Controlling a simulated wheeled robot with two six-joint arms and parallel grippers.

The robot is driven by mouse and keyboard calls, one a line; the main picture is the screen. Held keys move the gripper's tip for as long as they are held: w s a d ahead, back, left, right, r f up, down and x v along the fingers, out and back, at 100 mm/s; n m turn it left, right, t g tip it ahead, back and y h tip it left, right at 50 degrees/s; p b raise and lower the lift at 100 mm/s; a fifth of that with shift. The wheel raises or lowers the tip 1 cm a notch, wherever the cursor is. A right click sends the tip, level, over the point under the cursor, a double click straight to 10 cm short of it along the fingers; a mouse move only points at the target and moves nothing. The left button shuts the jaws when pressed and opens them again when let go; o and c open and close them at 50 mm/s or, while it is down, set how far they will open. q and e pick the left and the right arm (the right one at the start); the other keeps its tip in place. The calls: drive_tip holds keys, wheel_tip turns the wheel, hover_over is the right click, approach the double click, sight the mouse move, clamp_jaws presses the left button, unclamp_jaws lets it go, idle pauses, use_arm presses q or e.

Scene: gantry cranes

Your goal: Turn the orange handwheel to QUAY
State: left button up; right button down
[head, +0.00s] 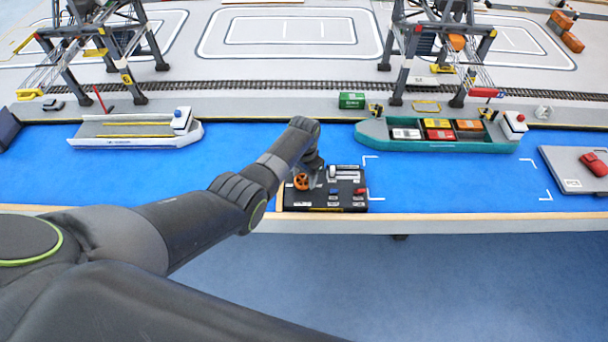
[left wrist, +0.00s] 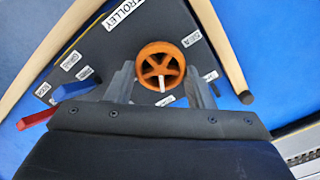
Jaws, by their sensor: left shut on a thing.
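The orange handwheel (head: 301,182) stands on a black control panel (head: 325,205) at the near edge of the blue water surface. In the left wrist view the spoked handwheel (left wrist: 160,62) sits between the fingers of my left gripper (left wrist: 161,72), which is shut on it. A white mark on the wheel points to the bottom of that view, near a small label too small to read. A label reading SEA (left wrist: 191,39) is at the wheel's upper right. In the head view my left gripper (head: 312,176) partly hides the panel. My right gripper is not in view.
The panel also carries a blue control (head: 334,191), a red control (head: 359,191) and a TROLLEY label (left wrist: 124,14). A wooden rim (head: 450,217) runs along the near edge. A green ship (head: 440,134) and a grey ship (head: 135,130) lie beyond, below the cranes.

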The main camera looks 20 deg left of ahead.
sight(304, 179)
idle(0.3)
use_arm(q)
drive_tip(key=o, duration=1)
drive_tip(key=shift+r, duration=0.15)
wheel_tip(304, 179, up, 17)
drive_tip(key=shift+r, duration=0.1)
